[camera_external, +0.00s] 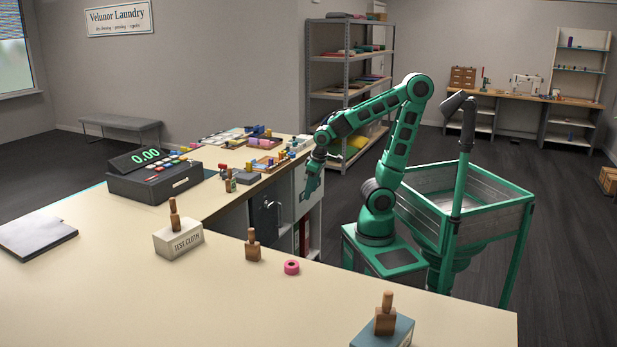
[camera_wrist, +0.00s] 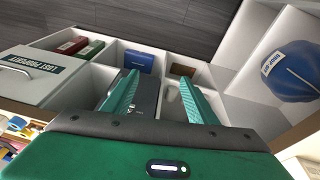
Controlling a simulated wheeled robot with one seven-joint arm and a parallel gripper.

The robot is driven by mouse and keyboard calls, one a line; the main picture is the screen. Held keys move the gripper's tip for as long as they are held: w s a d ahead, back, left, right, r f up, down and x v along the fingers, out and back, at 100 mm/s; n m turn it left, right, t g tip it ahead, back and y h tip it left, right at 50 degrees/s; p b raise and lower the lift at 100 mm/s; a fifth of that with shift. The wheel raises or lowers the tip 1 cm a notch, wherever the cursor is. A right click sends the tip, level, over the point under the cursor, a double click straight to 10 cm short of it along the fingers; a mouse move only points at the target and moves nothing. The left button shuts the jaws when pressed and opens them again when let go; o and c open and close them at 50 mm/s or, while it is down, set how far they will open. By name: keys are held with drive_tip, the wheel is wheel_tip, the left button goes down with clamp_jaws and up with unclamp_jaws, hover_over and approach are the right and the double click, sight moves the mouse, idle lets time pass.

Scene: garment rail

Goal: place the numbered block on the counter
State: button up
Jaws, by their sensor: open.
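My gripper (camera_external: 308,190) hangs low beside the shelf unit at the counter's inner side. In the wrist view its two green fingers (camera_wrist: 157,98) are spread apart and no object is visibly held between them. They point down into the white compartments. I cannot pick out a block with a readable number in either view. The counter (camera_external: 200,310) is a pale top running across the front and back toward the rear. On it are wooden-handled stamps, one on a block marked TEST CLOTH (camera_external: 178,240), another small one (camera_external: 253,246), and one on a blue-grey block (camera_external: 384,328).
The wrist view shows a LOST PROPERTY drawer (camera_wrist: 32,74), red (camera_wrist: 70,46) and green (camera_wrist: 92,49) items, a blue item (camera_wrist: 139,61), a brown item (camera_wrist: 183,70) and a labelled blue bag (camera_wrist: 292,72). A till (camera_external: 155,178) and pink roll (camera_external: 291,267) sit on the counter.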

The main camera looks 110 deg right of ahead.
drive_tip(key=s+a+r+n+g+y, duration=0.1)
drive_tip(key=s+a+y, duration=0.1)
drive_tip(key=s+a, duration=0.3)
drive_tip(key=shift+s+a+n+g+y, duration=0.25)
drive_tip(key=shift+s+n+g+y, duration=0.05)
drive_tip(key=shift+s, duration=0.65)
drive_tip(key=shift+w, duration=0.15)
